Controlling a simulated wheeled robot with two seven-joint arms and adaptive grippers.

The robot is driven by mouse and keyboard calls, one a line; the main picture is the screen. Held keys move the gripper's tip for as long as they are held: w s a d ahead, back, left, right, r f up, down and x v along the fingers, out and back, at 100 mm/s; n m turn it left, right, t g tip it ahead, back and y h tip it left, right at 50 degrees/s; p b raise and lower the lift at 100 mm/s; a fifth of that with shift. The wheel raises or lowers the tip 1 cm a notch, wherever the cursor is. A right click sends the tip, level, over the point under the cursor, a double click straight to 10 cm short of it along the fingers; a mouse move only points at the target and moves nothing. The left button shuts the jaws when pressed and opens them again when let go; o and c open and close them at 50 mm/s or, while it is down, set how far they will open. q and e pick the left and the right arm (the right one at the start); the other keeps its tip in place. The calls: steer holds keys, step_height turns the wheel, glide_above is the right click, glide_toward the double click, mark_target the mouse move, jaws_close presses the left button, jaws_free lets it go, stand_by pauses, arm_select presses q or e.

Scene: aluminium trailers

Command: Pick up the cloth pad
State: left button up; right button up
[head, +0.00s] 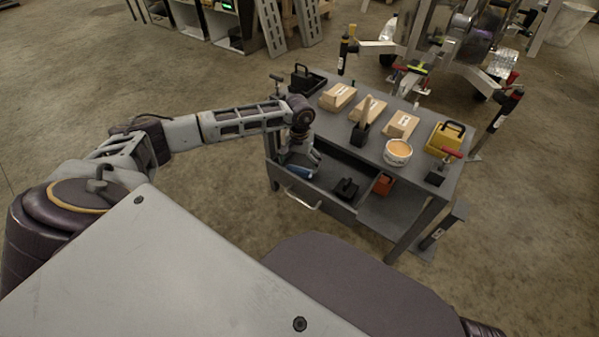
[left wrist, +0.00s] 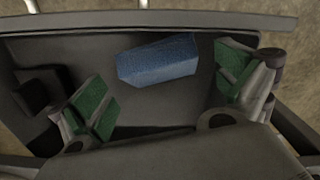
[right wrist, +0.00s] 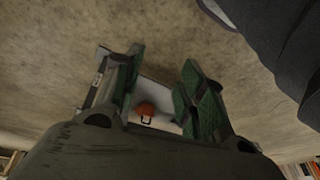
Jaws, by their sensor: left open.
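The cloth pad appears to be the blue block (head: 301,172) in the pulled-out drawer (head: 322,206) of the grey cart. It shows larger in the left wrist view (left wrist: 158,62), lying on the drawer floor near its front wall. My left gripper (head: 301,158) is over the drawer, its fingers partly hiding the pad. In the left wrist view the green-padded fingers (left wrist: 165,90) are wide apart, with the pad between and beyond them, apparently untouched. My right gripper (right wrist: 163,80) shows only in its own wrist view, open and empty.
A black object (head: 345,189) shares the drawer; an orange-red box (head: 382,184) is on the shelf beside it. Open floor surrounds the cart's near side.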

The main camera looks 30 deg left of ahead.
mark_target(300, 170)
arm_select(q)
steer(key=shift+f+b, duration=0.55)
steer(key=shift+f, duration=1.45)
arm_select(e)
steer(key=shift+w+a+f+y, duration=0.15)
steer(key=shift+a+f, duration=0.15)
steer(key=shift+f, duration=0.3)
steer(key=shift+w+a+f+y, duration=0.15)
steer(key=shift+a+f, duration=0.1)
steer(key=shift+f, duration=0.35)
arm_select(q)
steer(key=shift+c, duration=0.3)
steer(key=c, duration=0.9)
steer(key=shift+r, duration=0.1)
